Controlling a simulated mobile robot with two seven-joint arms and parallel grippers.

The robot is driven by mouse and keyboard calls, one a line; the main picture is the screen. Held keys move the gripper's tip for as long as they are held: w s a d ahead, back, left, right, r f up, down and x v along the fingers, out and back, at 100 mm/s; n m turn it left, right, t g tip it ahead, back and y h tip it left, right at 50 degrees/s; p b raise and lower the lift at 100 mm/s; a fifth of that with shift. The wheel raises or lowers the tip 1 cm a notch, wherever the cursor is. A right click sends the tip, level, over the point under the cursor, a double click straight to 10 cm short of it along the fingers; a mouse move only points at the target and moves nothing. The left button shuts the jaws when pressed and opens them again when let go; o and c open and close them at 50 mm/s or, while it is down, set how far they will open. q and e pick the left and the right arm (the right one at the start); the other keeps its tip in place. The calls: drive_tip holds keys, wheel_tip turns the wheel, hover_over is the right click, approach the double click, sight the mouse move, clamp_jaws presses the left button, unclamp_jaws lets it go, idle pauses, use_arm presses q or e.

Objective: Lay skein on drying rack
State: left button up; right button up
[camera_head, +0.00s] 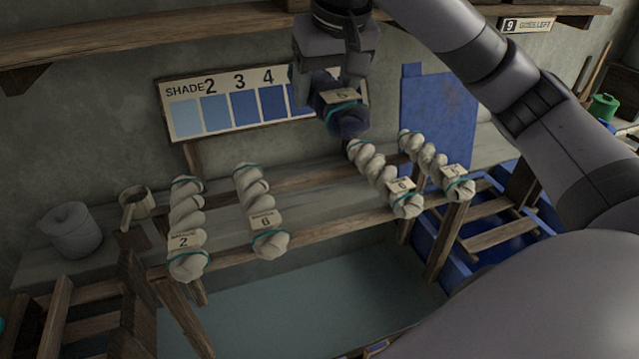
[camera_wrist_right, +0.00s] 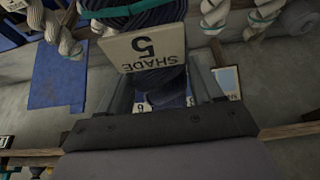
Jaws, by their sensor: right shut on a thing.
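My right gripper (camera_head: 325,88) is shut on a dark blue skein (camera_head: 347,122) with teal ties and a tag marked 5. It holds the skein in the air in front of the shade board, above the wooden drying rack (camera_head: 328,231). In the right wrist view the dark blue skein (camera_wrist_right: 140,18) is between the fingers, its tag (camera_wrist_right: 145,47) reading SHADE 5 upside down. Pale twisted skeins lie across the rack's rails: a left one (camera_head: 187,220) tagged 2, another (camera_head: 258,205), and two at the right (camera_head: 388,180) (camera_head: 436,165). The rails between the two pairs are bare. My left gripper is not in view.
A pale blue vat (camera_head: 300,300) lies below the rack. A shelf (camera_head: 150,37) runs above.

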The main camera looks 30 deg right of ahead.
wheel_tip(320, 180, down, 18)
drive_tip(key=shift+f, duration=0.15)
idle(0.5)
drive_tip(key=shift+f, duration=0.15)
drive_tip(key=o, duration=1.2)
drive_tip(key=shift+o, duration=0.2)
